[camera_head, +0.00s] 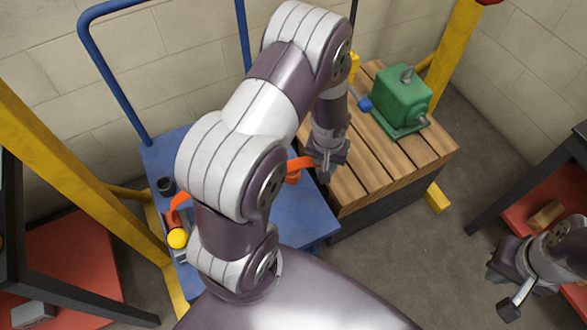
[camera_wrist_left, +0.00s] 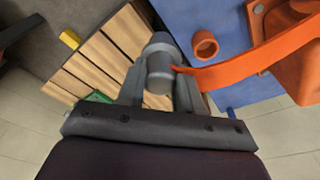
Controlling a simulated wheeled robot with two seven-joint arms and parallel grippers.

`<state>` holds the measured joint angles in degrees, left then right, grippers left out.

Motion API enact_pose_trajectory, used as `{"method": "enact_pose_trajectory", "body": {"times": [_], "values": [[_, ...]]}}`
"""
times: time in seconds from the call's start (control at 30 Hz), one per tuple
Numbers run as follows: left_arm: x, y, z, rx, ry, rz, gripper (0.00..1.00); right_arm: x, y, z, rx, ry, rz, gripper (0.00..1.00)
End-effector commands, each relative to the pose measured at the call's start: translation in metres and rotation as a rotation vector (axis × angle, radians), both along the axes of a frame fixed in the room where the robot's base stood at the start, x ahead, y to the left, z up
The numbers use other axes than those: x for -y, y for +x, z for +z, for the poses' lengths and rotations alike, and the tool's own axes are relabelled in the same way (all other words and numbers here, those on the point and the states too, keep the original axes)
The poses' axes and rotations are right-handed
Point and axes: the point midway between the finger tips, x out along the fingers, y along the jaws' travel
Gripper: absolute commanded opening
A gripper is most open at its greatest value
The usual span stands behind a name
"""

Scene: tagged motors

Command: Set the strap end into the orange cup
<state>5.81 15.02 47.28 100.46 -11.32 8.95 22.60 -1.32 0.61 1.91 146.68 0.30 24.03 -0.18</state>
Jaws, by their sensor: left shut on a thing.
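An orange strap (camera_wrist_left: 245,68) runs from an orange part (camera_wrist_left: 292,50) on the blue cart to my left gripper. The strap also shows in the head view (camera_head: 300,163). My left gripper (camera_wrist_left: 160,88) is shut on the strap end, a grey cylinder (camera_wrist_left: 159,64) between its fingers. In the head view my left gripper (camera_head: 327,158) is over the cart's edge beside the wooden crate. The orange cup (camera_wrist_left: 204,44) is a small open ring on the cart, apart from the strap end. My right gripper (camera_head: 503,284) is at the lower right; its finger gap is unclear.
The blue cart (camera_head: 312,210) adjoins the wooden crate (camera_head: 365,178), which carries a green motor (camera_head: 402,100). A yellow ball (camera_head: 177,238) and a dark cup (camera_head: 165,186) are on the cart's left. Shelves with red decks stand at both sides. My arm hides much of the cart.

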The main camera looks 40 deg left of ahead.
Motion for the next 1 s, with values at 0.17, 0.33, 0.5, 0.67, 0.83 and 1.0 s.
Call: {"method": "enact_pose_trajectory", "body": {"times": [0.17,0.33,0.5,0.67,0.83,1.0], "values": [[-0.043,0.001,-0.027,-0.004,-0.002,0.017,0.00,0.000,0.000,0.000,0.000,0.000,0.000,0.00],[-0.088,0.005,-0.058,0.001,0.000,0.014,0.00,0.000,0.000,-0.016,0.000,0.000,0.000,0.00],[-0.109,0.007,-0.068,0.001,0.001,0.009,0.00,0.000,0.000,-0.022,0.000,0.000,0.000,0.00],[-0.112,0.006,-0.083,-0.002,0.000,0.005,0.00,0.000,0.000,-0.029,0.000,0.000,0.000,0.00],[-0.112,0.007,-0.110,-0.001,0.000,0.004,0.00,0.000,0.000,-0.039,0.000,0.000,0.000,0.00],[-0.112,0.007,-0.108,0.001,0.001,0.004,0.00,0.000,0.000,-0.037,0.000,0.000,0.000,0.00]]}}
